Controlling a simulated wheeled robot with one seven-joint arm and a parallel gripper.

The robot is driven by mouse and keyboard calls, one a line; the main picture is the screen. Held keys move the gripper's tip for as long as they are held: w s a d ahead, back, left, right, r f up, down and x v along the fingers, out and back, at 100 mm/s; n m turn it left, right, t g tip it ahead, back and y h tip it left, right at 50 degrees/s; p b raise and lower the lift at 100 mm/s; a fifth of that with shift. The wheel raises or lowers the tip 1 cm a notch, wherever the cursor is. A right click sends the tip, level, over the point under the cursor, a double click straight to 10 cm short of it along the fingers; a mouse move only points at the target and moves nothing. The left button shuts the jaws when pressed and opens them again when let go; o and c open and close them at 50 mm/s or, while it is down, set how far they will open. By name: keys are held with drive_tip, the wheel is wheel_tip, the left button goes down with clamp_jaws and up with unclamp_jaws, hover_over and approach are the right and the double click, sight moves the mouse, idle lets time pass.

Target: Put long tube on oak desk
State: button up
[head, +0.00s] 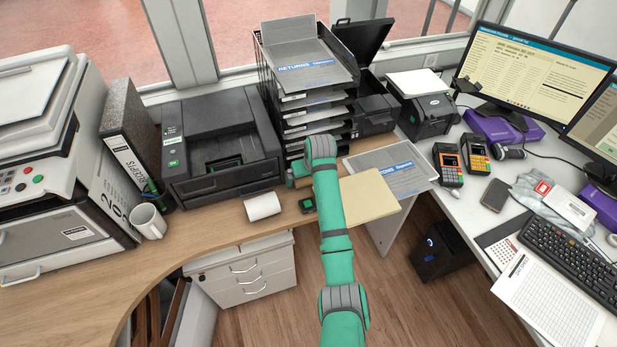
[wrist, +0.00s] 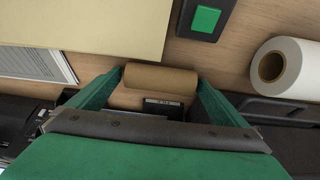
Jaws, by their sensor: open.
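A brown cardboard tube (wrist: 160,78), the only thing I see that fits the long tube, lies between my fingers in the wrist view. Just its near side shows, and I cannot make it out in the head view, where my arm covers that spot. My gripper (wrist: 161,84) is open, with one finger at each end of the tube; I cannot tell whether they touch it. In the head view my gripper (head: 297,174) is low over the back of the wood-topped oak desk (head: 215,228), in front of the paper trays.
A white paper roll (head: 262,206) and a black device with a green button (head: 307,205) lie close by. A tan envelope (head: 368,196) is to the right, a black printer (head: 220,150) to the left. The desk's front left stretch is clear.

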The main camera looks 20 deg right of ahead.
drive_tip(key=shift+r, duration=0.15)
drive_tip(key=v, duration=1.2)
